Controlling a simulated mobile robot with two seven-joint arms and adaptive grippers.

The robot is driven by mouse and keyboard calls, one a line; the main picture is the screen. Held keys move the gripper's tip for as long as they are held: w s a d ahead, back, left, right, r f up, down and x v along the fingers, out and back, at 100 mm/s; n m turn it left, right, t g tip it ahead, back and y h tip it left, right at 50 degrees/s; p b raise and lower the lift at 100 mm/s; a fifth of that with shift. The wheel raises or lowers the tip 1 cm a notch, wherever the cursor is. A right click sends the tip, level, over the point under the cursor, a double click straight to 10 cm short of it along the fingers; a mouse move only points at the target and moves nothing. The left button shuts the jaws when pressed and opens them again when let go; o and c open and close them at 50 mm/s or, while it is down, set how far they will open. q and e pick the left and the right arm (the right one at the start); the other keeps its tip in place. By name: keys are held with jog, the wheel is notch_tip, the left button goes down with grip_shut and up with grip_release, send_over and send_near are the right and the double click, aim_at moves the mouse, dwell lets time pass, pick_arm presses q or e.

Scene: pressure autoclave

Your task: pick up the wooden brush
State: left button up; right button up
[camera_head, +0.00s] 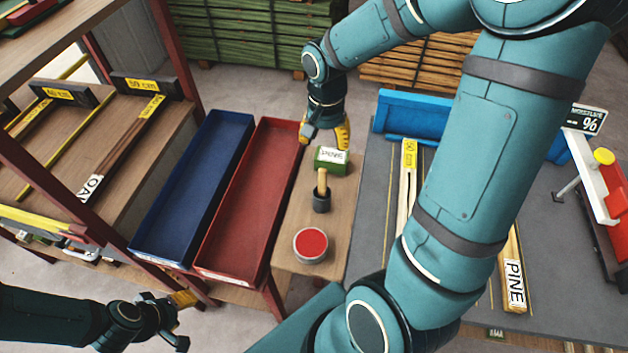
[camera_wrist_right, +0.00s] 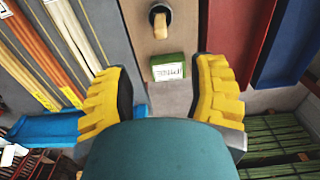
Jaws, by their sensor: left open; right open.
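The wooden brush (camera_head: 322,180) stands upright in a small dark cup (camera_head: 321,203) on a narrow wooden bench; only its pale handle shows. It also shows at the top of the right wrist view (camera_wrist_right: 158,22). My right gripper (camera_head: 325,137) is open and empty. It is behind the brush, near the green block labelled PINE, apart from the brush. In the right wrist view its yellow fingers (camera_wrist_right: 163,82) are spread wide, with the block and brush beyond. My left gripper (camera_head: 178,318) is open and empty at the lower left, far from the brush.
The green block (camera_head: 331,160) sits behind the cup, and a round tin with a red top (camera_head: 311,245) in front. Red (camera_head: 246,200) and blue (camera_head: 190,190) trays lie left. A grey table (camera_head: 378,215) with PINE-labelled strips (camera_head: 513,270) is right, partly hidden by my right arm.

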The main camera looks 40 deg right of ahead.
aim_at(323, 170)
jog(key=f, duration=0.5)
jog(key=f+b, duration=0.1)
jog(key=f, duration=0.2)
jog(key=shift+s, duration=0.35)
jog(key=f, duration=0.4)
jog(key=shift+w+a+f+b, duration=0.1)
jog(key=shift+w+f+b, duration=0.1)
jog(key=shift+w+b, duration=0.1)
jog(key=shift+f, duration=0.25)
jog(key=shift+o, duration=0.2)
grip_shut()
